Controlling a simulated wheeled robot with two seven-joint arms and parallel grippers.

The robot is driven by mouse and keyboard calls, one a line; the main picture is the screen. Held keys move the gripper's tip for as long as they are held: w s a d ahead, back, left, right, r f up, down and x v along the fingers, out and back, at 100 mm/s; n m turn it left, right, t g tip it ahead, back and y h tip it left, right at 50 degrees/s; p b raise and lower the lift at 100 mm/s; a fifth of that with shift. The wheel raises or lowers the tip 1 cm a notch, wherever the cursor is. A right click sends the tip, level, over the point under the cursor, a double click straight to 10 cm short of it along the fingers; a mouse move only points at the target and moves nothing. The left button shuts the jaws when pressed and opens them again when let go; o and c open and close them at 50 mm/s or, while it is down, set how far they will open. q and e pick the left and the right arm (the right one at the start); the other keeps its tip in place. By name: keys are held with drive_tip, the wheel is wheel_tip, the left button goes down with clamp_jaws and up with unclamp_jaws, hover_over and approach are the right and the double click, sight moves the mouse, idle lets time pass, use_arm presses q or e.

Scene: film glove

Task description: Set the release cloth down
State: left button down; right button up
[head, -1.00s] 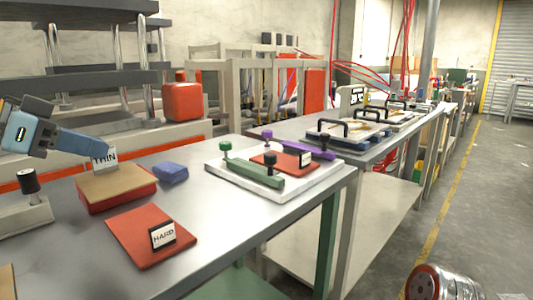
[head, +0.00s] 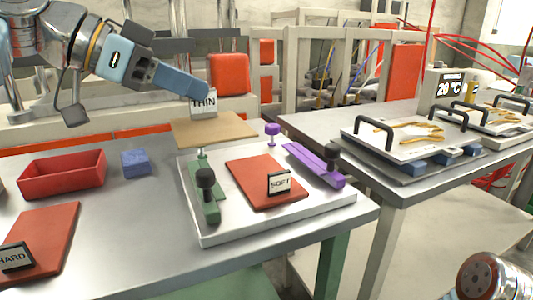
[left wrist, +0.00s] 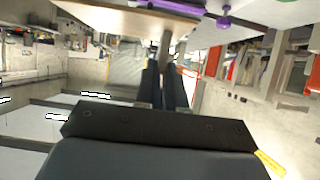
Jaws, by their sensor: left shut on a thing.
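The release cloth, a flat tan sheet (head: 225,130) with an upright white tag reading THIN (head: 203,102), is in the head view. My left gripper (head: 207,92) is shut on it at the tag. The sheet hangs level above the back left part of a white plate (head: 205,236) and looks clear of it. It hides part of the green bar (head: 206,205). In the left wrist view, the tan sheet (left wrist: 130,17) shows beyond the fingers (left wrist: 165,85). My right gripper is not in view.
On the plate are a red pad (head: 255,180) with a SOFT tag (head: 279,183) and a purple bar (head: 312,164) with knobs. An empty red tray (head: 62,176), a blue block (head: 136,164) and a red HARD pad (head: 45,235) lie left. Bare bench (head: 130,240) lies between.

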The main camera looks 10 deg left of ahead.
use_arm(q)
drive_tip(key=w+d+f, duration=0.1)
drive_tip(key=w+f, duration=0.3)
drive_tip(key=w+d+f, duration=0.1)
drive_tip(key=w+f, duration=0.3)
drive_tip(key=w+d+f, duration=0.1)
drive_tip(key=w+f, duration=0.3)
drive_tip(key=shift+w+d+f+b, duration=0.1)
drive_tip(key=shift+w+d+b, duration=0.15)
drive_tip(key=shift+d+b, duration=0.15)
drive_tip(key=shift+f, duration=0.25)
drive_tip(key=shift+f, duration=0.15)
drive_tip(key=c, duration=1.2)
unclamp_jaws()
drive_tip(key=shift+c, duration=0.2)
